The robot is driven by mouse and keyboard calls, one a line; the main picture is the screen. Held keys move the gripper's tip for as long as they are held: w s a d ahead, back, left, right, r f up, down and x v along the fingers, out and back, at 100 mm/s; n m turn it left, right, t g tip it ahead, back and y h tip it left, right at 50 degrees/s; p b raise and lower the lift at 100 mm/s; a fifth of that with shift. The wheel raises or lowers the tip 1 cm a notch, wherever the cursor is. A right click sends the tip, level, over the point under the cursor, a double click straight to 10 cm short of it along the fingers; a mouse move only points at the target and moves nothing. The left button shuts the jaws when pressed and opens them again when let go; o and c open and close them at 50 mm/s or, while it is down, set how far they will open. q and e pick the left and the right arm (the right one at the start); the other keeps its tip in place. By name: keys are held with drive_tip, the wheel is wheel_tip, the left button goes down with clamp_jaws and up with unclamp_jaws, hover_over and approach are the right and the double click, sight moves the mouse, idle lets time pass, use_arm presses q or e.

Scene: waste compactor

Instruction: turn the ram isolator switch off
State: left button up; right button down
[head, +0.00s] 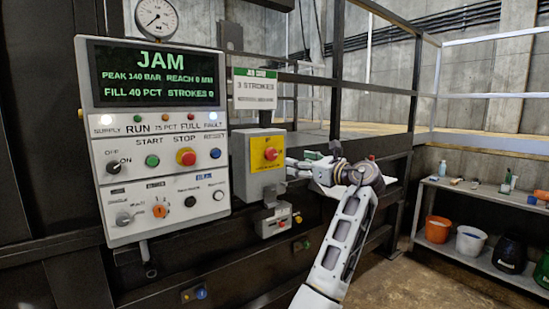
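A grey box with a yellow front plate (261,178) and a red rotary knob (270,153) is mounted to the right of the control panel; it looks like the ram isolator switch. Its lettering is too small to read, and I cannot tell the knob's position for sure. My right gripper (289,167) is just right of this box, pointing left towards it. Its fingers look apart, with nothing between them. I cannot tell whether a fingertip touches the box edge. My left gripper is not in view.
The control panel (160,134) has a screen (152,75) reading JAM, a black OFF/ON knob (113,167) and a red STOP button (186,157). A shelf (480,200) with buckets stands at right.

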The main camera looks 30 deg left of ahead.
drive_tip(key=shift+a, duration=0.15)
use_arm(q)
approach(273, 156)
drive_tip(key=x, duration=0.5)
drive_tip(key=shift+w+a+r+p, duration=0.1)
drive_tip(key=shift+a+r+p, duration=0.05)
drive_tip(key=shift+p, duration=0.15)
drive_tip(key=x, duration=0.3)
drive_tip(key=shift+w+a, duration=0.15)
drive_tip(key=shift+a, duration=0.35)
use_arm(e)
drive_tip(key=s, duration=0.3)
drive_tip(key=shift+a, duration=0.15)
drive_tip(key=shift+w, duration=0.1)
